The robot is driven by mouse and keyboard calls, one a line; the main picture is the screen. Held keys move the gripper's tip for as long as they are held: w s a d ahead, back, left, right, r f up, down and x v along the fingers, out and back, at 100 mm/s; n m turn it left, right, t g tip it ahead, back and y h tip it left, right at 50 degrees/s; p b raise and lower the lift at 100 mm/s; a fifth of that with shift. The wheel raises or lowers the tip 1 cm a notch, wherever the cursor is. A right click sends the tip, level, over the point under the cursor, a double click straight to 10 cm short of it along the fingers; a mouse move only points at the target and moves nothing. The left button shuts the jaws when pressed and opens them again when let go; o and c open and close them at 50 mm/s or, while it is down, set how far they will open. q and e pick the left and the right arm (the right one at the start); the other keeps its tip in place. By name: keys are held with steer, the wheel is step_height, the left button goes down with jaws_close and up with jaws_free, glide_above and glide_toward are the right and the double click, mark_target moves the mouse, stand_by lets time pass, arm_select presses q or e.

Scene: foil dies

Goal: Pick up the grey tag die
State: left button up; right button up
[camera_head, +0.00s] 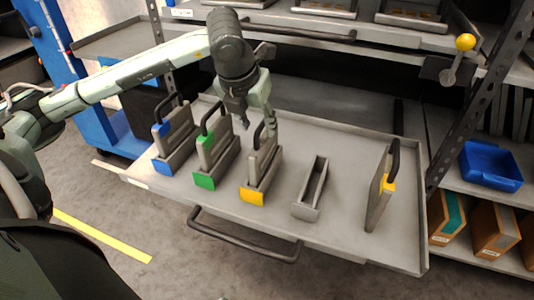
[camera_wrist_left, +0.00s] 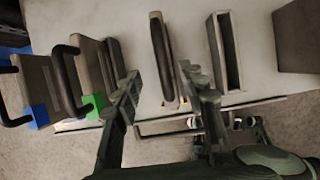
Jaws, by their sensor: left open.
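A die with a dark loop handle and no coloured tag that I can make out, which I take as the grey tag die (camera_head: 264,157), stands upright in a yellow-fronted holder (camera_head: 252,197). My left gripper (camera_head: 257,126) is open just above this die, near its handle. In the left wrist view the die (camera_wrist_left: 158,62) lies between the spread fingers (camera_wrist_left: 168,88), with no clear contact. The fingers partly hide its top in the head view. My right gripper is not in view.
A blue tag die (camera_head: 177,136) and a green tag die (camera_head: 217,149) stand in holders to the left. An empty grey holder (camera_head: 311,190) is to the right. A yellow tag die (camera_head: 380,195) stands beyond it on the tray shelf (camera_head: 342,240).

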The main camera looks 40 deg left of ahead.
mark_target(265, 136)
arm_select(q)
steer(key=x, duration=0.6)
steer(key=shift+w+d+f, duration=0.1)
steer(key=shift+w+d, duration=0.05)
steer(key=shift+d, duration=0.15)
steer(key=shift+c, duration=0.4)
jaws_close()
steer(key=shift+w+r, duration=0.1)
steer(key=shift+r, duration=0.15)
